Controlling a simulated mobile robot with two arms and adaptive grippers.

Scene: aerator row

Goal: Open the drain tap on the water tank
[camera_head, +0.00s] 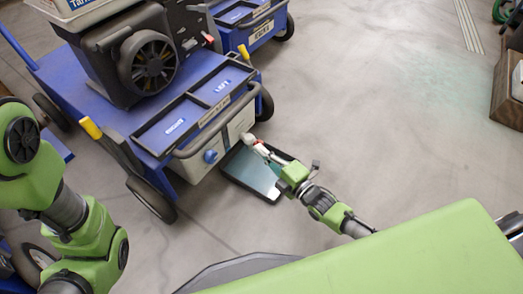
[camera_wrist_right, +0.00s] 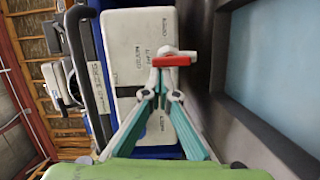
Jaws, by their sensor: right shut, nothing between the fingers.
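The white water tank (camera_head: 198,163) sits in the front of a blue cart and has a blue cap (camera_head: 210,156). Its lettered face fills the middle of the right wrist view (camera_wrist_right: 141,40). A red drain tap handle (camera_wrist_right: 171,61) stands out from that face, crosswise in the picture. My right gripper (camera_head: 257,146) is at the tank's right end. In the wrist view its fingertips (camera_wrist_right: 166,84) are together just at the handle, with nothing held. I cannot tell whether they touch it. My left arm shows at the left, but its gripper is out of view.
A dark-rimmed tray (camera_head: 232,181) lies on the floor beside the tank, under my right gripper. The cart's grey bar (camera_head: 213,128) runs in front of the tank. A second blue cart (camera_head: 262,27) stands behind. Open floor lies to the right.

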